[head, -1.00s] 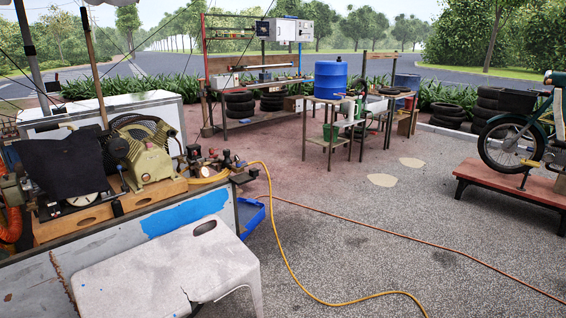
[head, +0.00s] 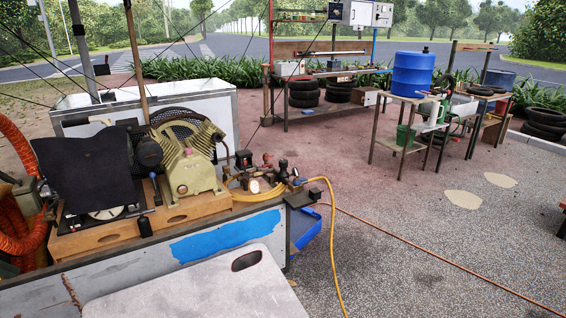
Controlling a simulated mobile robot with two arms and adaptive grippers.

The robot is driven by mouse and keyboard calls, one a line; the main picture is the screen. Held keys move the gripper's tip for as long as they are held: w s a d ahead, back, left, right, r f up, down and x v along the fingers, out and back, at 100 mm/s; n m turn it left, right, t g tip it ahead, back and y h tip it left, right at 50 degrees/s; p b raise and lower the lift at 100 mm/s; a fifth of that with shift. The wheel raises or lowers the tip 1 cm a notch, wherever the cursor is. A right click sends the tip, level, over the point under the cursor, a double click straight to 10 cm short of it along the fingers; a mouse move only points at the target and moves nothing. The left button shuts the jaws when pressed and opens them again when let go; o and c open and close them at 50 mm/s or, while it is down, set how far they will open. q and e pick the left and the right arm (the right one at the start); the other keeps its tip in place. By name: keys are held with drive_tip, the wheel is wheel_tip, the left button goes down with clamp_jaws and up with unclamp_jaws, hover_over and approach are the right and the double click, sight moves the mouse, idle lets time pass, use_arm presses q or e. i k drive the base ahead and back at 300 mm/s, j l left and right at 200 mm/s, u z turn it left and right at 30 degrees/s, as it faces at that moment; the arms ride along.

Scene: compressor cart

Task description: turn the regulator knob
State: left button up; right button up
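The compressor (head: 188,160), with a beige-green pump body and a dark motor, stands on a wooden base on the cart (head: 215,243) at the left. A cluster of regulator fittings (head: 266,177), with dark and red knobs and small gauges, sits at the right end of the cart top. It is small in view, and I cannot tell which part is the regulator knob. A yellow hose (head: 334,235) runs from this cluster down to the ground. Neither of my grippers is in view.
A white plastic stool or table (head: 205,293) stands in front of the cart. A blue bin (head: 306,228) lies beside the cart's right end. An orange flexible duct (head: 14,235) is at the left edge. The paved ground to the right is mostly open, crossed by an orange hose (head: 440,258).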

sight(283, 164)
drive_tip(key=i+l+z, duration=0.3)
drive_tip(key=z, duration=0.2)
drive_tip(key=i+l+z, duration=0.25)
drive_tip(key=i+z, duration=0.2)
drive_tip(key=i+l+z, duration=0.1)
drive_tip(key=i+z, duration=0.2)
drive_tip(key=z, duration=0.2)
drive_tip(key=i, duration=0.35)
drive_tip(key=i+l+u, duration=0.15)
drive_tip(key=i, duration=0.2)
